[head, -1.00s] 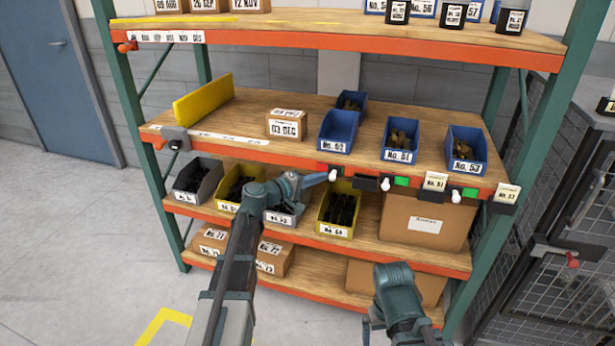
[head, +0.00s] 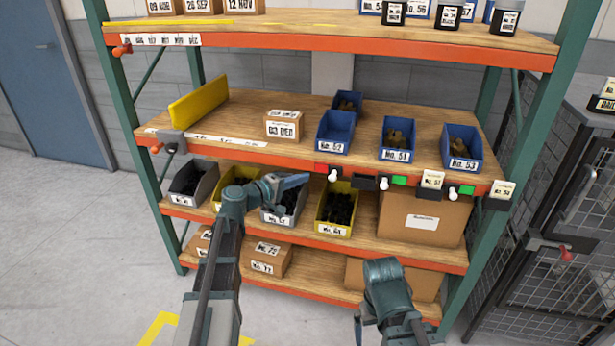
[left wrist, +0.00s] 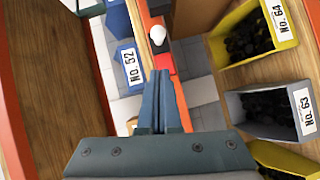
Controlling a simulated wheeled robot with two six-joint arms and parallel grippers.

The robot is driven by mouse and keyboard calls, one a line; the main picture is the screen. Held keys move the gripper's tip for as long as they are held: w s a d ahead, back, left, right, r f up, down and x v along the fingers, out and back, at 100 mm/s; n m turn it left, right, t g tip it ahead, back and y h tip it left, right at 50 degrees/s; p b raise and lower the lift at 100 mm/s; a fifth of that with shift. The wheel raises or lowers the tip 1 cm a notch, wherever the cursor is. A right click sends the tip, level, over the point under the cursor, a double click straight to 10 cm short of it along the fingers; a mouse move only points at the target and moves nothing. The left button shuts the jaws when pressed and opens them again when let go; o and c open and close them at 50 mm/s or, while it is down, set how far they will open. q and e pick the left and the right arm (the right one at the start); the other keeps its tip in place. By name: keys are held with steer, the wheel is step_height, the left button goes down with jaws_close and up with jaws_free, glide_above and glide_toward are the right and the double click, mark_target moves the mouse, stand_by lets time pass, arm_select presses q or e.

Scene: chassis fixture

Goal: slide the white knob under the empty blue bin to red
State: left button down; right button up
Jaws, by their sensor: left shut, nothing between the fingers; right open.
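The empty blue bin No. 52 (head: 334,133) stands on the middle shelf; it also shows in the left wrist view (left wrist: 125,68). The white knob (head: 333,175) is on the shelf's front edge under it, just right of a red patch (head: 322,172). In the left wrist view the knob (left wrist: 157,36) and red patch (left wrist: 165,66) lie just beyond my fingertips. My left gripper (head: 306,178) is shut and empty, left of the knob with a gap between them. My right gripper (head: 360,325) is open at the bottom, low before the rack; its fingers hardly show.
Two other white knobs (head: 384,184) (head: 452,192) on the same edge have green patches beside them. Blue bins No. 51 (head: 396,155) and No. 53 (head: 461,163) hold brown parts. Yellow bin No. 64 (head: 334,230) and grey bin No. 63 (head: 278,219) stand below, close under my left gripper.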

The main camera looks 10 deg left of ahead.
arm_select(q)
steer(key=v, duration=0.7)
steer(key=shift+a+p, duration=0.2)
steer(key=shift+p, duration=0.2)
steer(key=shift+s+d, duration=0.1)
steer(key=shift+s, duration=0.05)
steer(key=s+d+f+m+g+y+p, duration=0.1)
steer(key=s+d+m+g+p, duration=0.4)
steer(key=d, duration=0.4)
steer(key=s+d+f+m+g+p, duration=0.1)
steer(key=s+d+m+g+p, duration=0.25)
steer(key=s+d+p, duration=0.45)
steer(key=s+d+r+m+g+y+p, duration=0.1)
steer(key=s+r+m+g+y+p, duration=0.2)
steer(key=s+y+p, duration=0.4)
steer(key=s+m+g+y, duration=0.1)
steer(key=s+g+y, duration=0.1)
steer(key=s, duration=0.4)
steer(key=shift+s+d+r+m+y, duration=0.15)
steer(key=shift+d+m+y, duration=0.1)
steer(key=shift+m+y, duration=0.15)
